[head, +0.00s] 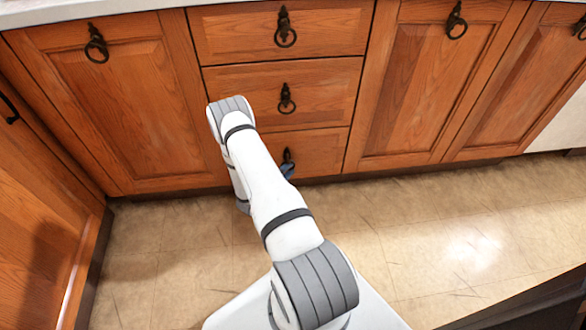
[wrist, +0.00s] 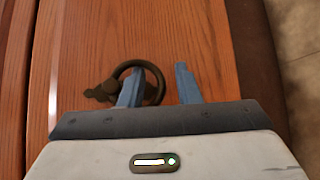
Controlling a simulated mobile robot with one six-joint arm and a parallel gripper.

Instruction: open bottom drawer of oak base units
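The bottom drawer (head: 322,152) is the lowest of three oak drawer fronts in the head view and looks shut. Its dark ring pull (head: 287,155) is partly hidden by my gripper (head: 288,171). In the wrist view, the drawer front (wrist: 205,45) fills the middle, turned sideways. My gripper (wrist: 158,86) has its two blue fingers apart. The left finger overlaps the ring pull (wrist: 153,73), in front of or through the ring; I cannot tell which. The right finger is to the right of the ring, over bare wood. Nothing is visibly clamped between the fingers.
Two more drawers (head: 330,85) with ring pulls sit above. Oak cupboard doors (head: 125,105) flank the stack on both sides. Another cabinet (head: 35,190) stands close on the left. The tiled floor (head: 420,225) before the units is clear, with a dark edge (head: 530,305) at lower right.

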